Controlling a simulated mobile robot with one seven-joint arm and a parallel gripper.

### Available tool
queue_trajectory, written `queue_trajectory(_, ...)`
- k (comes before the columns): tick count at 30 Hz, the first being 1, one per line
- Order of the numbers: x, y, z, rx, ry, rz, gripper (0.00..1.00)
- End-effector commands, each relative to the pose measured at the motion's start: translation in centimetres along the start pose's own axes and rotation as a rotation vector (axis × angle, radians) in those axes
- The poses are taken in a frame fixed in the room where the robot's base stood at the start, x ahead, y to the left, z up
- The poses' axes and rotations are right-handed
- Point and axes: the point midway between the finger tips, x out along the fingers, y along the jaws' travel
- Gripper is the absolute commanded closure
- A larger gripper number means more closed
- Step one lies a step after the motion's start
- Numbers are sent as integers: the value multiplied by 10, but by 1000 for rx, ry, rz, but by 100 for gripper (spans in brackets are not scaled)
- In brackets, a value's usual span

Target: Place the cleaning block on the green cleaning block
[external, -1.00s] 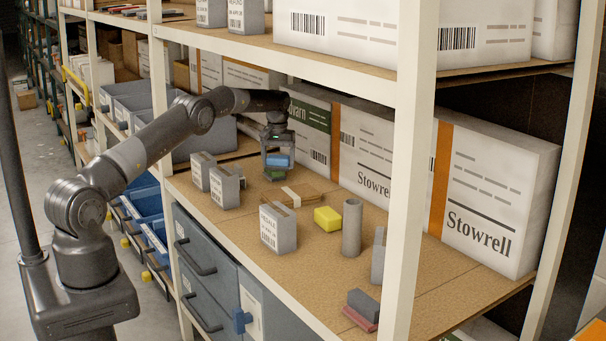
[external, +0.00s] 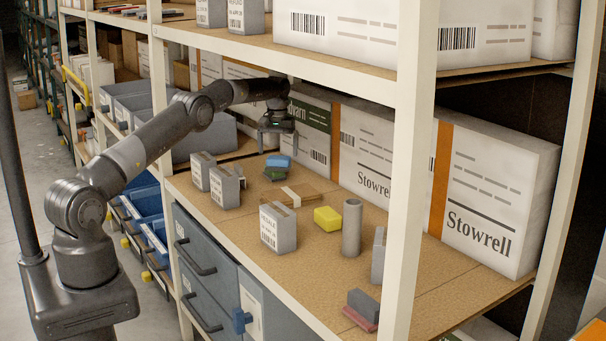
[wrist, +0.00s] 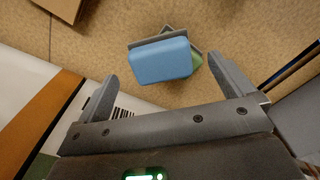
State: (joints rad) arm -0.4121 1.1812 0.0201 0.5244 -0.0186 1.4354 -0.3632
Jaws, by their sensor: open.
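A blue cleaning block (external: 278,161) rests on top of the green cleaning block (external: 275,174) on the shelf board. In the wrist view the blue block (wrist: 160,61) covers most of the green block (wrist: 197,62), whose edge shows at the right; the two are slightly turned against each other. My gripper (external: 277,147) is above the blocks, apart from them, open and empty. In the wrist view the two fingers (wrist: 169,85) are spread wide, with the blue block beyond and between them.
A yellow block (external: 327,218), a grey cylinder (external: 351,228) and several grey labelled boxes (external: 278,228) stand nearer the front. A brown flat packet (external: 288,196) lies beside the stack. Large white cartons (external: 372,150) line the back. An upper shelf (external: 290,62) hangs above.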

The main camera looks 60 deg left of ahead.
Motion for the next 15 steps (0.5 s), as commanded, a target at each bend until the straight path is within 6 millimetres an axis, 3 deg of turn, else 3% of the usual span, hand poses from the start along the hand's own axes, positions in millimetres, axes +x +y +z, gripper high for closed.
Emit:
queue_trajectory(6,-26,0,0,0,1,0,2)
queue_trajectory(15,-30,0,0,0,-1,0,2)
